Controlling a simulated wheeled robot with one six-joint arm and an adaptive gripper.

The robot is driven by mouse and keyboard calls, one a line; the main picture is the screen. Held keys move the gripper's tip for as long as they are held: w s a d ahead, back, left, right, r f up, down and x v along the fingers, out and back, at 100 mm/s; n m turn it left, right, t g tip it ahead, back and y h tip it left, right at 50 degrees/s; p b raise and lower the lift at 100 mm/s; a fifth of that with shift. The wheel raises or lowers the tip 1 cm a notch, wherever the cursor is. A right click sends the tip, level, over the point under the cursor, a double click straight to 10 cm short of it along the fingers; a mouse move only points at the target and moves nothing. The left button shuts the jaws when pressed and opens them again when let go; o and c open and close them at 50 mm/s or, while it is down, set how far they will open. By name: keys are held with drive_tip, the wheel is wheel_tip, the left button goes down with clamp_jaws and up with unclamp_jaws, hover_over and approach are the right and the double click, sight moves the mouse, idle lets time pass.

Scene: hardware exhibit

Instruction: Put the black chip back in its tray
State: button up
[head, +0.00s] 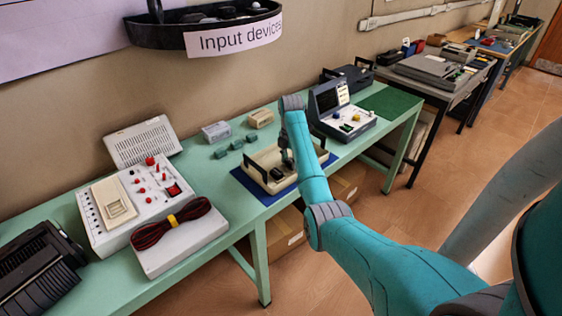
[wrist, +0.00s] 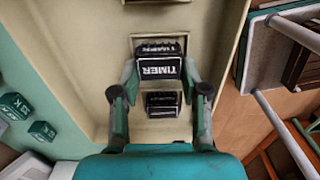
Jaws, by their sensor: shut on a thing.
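A black chip marked "TIMER" (wrist: 160,69) sits between the two fingertips of my gripper (wrist: 161,76) in the wrist view. My gripper is shut on it from both sides. The beige tray (wrist: 108,50) lies below the chip. It shows in the head view (head: 262,157) on the table, with my gripper (head: 287,158) over it. Another black chip (wrist: 162,104) lies in the tray on the near side of the held one. A dark ribbed part (wrist: 158,46) shows just beyond the held chip. I cannot tell whether the held chip touches the tray.
The tray rests on a blue mat (head: 262,194) on the green table. Small green blocks (head: 236,144) and a beige block (head: 261,118) stand behind it. A white device with red knobs (head: 150,200) is left, and a dark-screened device (head: 343,110) is right.

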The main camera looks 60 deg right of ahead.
drive_tip(key=shift+s+f, duration=0.1)
drive_tip(key=shift+f, duration=0.1)
drive_tip(key=shift+f, duration=0.2)
drive_tip(key=o, duration=1)
drive_tip(key=shift+o, duration=0.2)
drive_tip(key=shift+r, duration=0.1)
